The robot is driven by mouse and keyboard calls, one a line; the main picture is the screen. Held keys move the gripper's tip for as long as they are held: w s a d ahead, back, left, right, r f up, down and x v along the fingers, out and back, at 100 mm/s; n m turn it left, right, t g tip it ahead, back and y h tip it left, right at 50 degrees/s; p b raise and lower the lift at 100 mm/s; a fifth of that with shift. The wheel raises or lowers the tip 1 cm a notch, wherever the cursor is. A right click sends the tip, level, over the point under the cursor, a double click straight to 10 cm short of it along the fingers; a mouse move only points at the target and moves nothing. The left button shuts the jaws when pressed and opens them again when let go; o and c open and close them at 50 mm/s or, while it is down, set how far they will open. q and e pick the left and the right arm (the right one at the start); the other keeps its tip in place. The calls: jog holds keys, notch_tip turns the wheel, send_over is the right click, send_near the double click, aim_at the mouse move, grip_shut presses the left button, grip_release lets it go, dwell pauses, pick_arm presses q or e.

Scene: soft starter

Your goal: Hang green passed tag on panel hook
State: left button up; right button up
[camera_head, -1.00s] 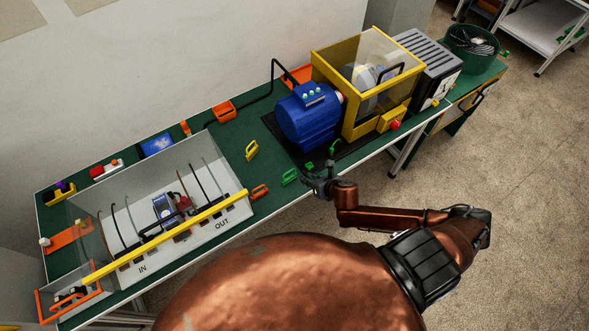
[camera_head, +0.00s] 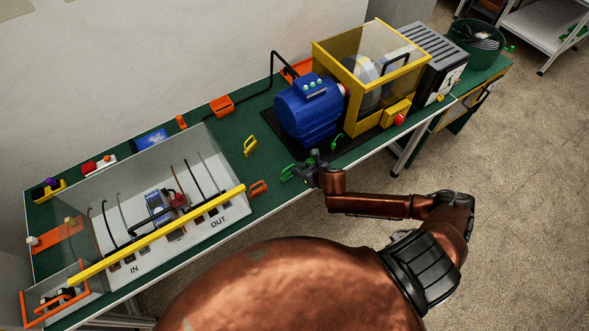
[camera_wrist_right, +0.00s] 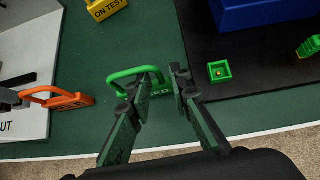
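The green tag (camera_head: 290,173) lies on the green bench top near the front edge, left of the blue motor. In the right wrist view the tag's green loop handle (camera_wrist_right: 137,74) sticks out left of my fingers, and its lettered body (camera_wrist_right: 161,88) shows partly between them; the rest is hidden. My right gripper (camera_head: 314,163) is low over the tag. In the wrist view my right gripper (camera_wrist_right: 161,84) has its fingers apart, with the tag's body in the gap or just beyond it; I cannot tell whether they touch. I cannot pick out the panel hook. My left gripper is out of view.
The yellow ON TEST tag (camera_head: 250,146) and an orange tag (camera_head: 259,188) lie nearby. The blue motor (camera_head: 307,112) and yellow guarded box (camera_head: 348,86) stand right. The clear-sided panel box (camera_head: 231,213) stands left. A small green square tray (camera_wrist_right: 219,71) sits on the black mat.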

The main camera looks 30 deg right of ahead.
jog(key=shift+w+f, duration=0.2)
jog(key=shift+f, duration=0.05)
grip_shut()
dwell(0.5)
jog(key=shift+r, duration=0.1)
notch_tip(320, 180, up, 10)
jog(key=p, duration=1)
jog(key=shift+p, duration=0.35)
